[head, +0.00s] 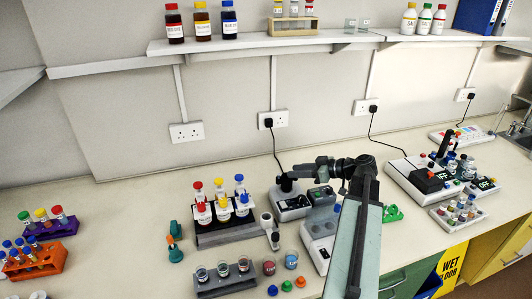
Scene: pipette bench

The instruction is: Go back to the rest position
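My arm reaches up from the bottom of the head view, and its dark joints bend to the left above the bench. My gripper (298,172) is at the left end of the arm, small and dark, in front of the wall. It appears above or just behind a small grey bench device (292,206) with a dark top. The fingers are too small to tell open from shut, and I see nothing clearly held in them.
A dark rack (226,237) with several coloured-cap bottles stands left of the device. A grey rack (225,286) with beakers is in front. An orange tube rack (38,262) is far left. A white instrument (410,183) stands right. A wall shelf (240,43) runs above. Bare bench lies left of centre.

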